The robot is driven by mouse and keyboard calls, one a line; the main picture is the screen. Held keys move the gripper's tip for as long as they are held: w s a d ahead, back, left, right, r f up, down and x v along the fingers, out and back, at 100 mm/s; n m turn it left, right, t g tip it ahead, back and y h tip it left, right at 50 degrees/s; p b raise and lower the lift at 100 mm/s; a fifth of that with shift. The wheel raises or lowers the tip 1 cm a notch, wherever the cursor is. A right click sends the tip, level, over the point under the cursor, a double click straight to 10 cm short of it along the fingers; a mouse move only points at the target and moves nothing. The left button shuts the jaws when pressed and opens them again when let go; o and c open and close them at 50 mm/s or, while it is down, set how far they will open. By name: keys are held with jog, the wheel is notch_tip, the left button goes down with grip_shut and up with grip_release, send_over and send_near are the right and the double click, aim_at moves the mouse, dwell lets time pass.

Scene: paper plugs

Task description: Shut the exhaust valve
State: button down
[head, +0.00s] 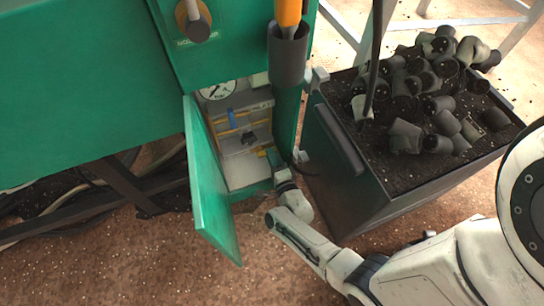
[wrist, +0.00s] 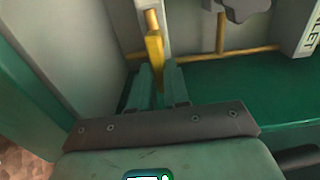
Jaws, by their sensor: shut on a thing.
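My gripper (wrist: 158,70) is shut on a yellow valve handle (wrist: 154,45) inside the open cabinet. The handle stands roughly upright in the wrist view, with its lower end between the green fingertips. Whether this is the exhaust valve's handle I cannot read from any label. In the head view my gripper (head: 274,160) reaches into the cabinet's lower right side and is partly hidden by its frame. A dark valve knob (wrist: 243,8) sits to the right, near a white plate lettered INLET (wrist: 309,32). A blue handle (head: 232,118) shows higher in the cabinet.
The green cabinet door (head: 208,185) hangs open at the left. A gauge (head: 218,90) is above the pipes. Bare floor (head: 170,270) lies in front.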

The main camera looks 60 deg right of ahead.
jog(key=shift+n, duration=0.3)
jog(key=n, duration=0.2)
jog(key=r+n, duration=0.1)
jog(key=n, duration=0.1)
jog(key=shift+w+a+r, duration=0.1)
jog(key=shift+a+r, duration=0.05)
jog(key=shift+a, duration=0.05)
jog(key=n, duration=0.1)
jog(key=n+p, duration=0.1)
jog(key=n, duration=0.1)
jog(key=r+n, duration=0.1)
jog(key=n, duration=0.1)
jog(key=shift+w+a, duration=0.2)
jog(key=shift+a, duration=0.05)
jog(key=n, duration=0.2)
jog(key=n+p, duration=0.1)
jog(key=shift+w+a+r+n, duration=0.2)
jog(key=shift+a+r+n, duration=0.05)
jog(key=shift+a+n, duration=0.1)
jog(key=n, duration=0.3)
jog(key=a+n+p, duration=0.1)
jog(key=shift+w+n, duration=0.25)
jog(key=shift+w, duration=0.05)
jog(key=c, duration=1.1)
grip_release()
jog(key=shift+r, duration=0.1)
